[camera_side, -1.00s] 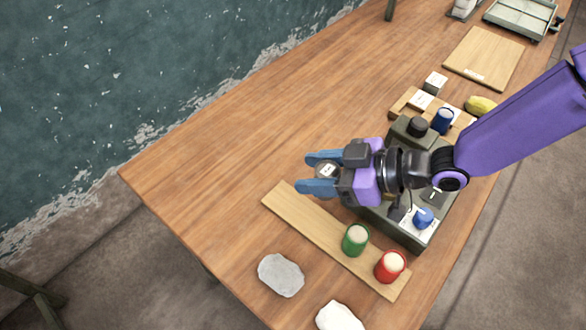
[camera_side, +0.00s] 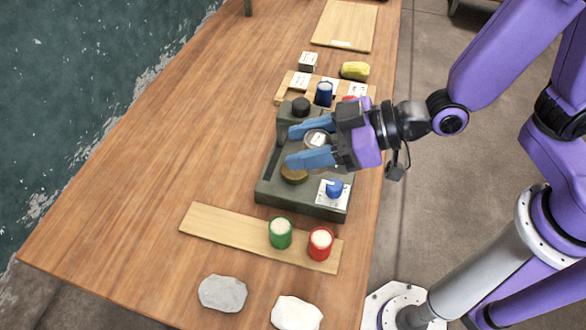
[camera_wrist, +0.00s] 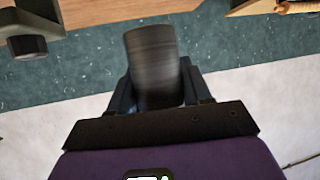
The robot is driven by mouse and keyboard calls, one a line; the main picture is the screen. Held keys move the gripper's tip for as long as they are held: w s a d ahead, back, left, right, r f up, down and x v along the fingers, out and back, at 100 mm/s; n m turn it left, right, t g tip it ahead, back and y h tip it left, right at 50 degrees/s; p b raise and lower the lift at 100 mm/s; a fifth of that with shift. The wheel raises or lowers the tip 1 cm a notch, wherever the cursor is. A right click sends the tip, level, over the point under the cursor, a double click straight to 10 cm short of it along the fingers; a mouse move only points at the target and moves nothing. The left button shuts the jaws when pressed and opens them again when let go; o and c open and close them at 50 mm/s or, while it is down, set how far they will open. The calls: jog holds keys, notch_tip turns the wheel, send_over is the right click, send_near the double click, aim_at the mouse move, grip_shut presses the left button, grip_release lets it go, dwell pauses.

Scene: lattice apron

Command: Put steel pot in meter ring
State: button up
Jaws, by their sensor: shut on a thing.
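The steel pot (camera_side: 317,138) is a small metal cup with a white label on top. My gripper (camera_side: 297,146) is shut on it, with the blue fingers on either side. In the wrist view the pot (camera_wrist: 153,65) is a brushed grey cylinder between the dark fingers (camera_wrist: 153,95). The pot is over the grey-green meter box (camera_side: 278,198). A round brass-coloured part (camera_side: 294,175), which looks like the meter ring, sits on the box just below the fingers in the side view. My fingers and the pot hide part of the box, and the height gap cannot be told.
The box carries a black knob (camera_side: 300,104) and a blue knob (camera_side: 334,187). A plank with green (camera_side: 280,236) and red (camera_side: 320,245) cups lies in front. Behind are a blue cup (camera_side: 324,94) and a yellow object (camera_side: 355,71). The table's left side is clear.

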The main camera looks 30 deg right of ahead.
jog(key=s+d+r+m+t+h, duration=0.2)
jog(key=s+d, duration=0.1)
jog(key=d, duration=0.7)
jog(key=f+x, duration=0.1)
jog(key=x, duration=0.4)
jog(key=d+x, duration=0.1)
jog(key=x, duration=0.5)
jog(key=f+x, duration=0.1)
jog(key=x, duration=0.5)
jog(key=shift+d+f, duration=0.15)
jog(key=shift+f, duration=1.7)
jog(key=shift+f, duration=0.2)
jog(key=o, duration=1.2)
jog(key=shift+c, duration=0.2)
jog(key=shift+r, duration=0.1)
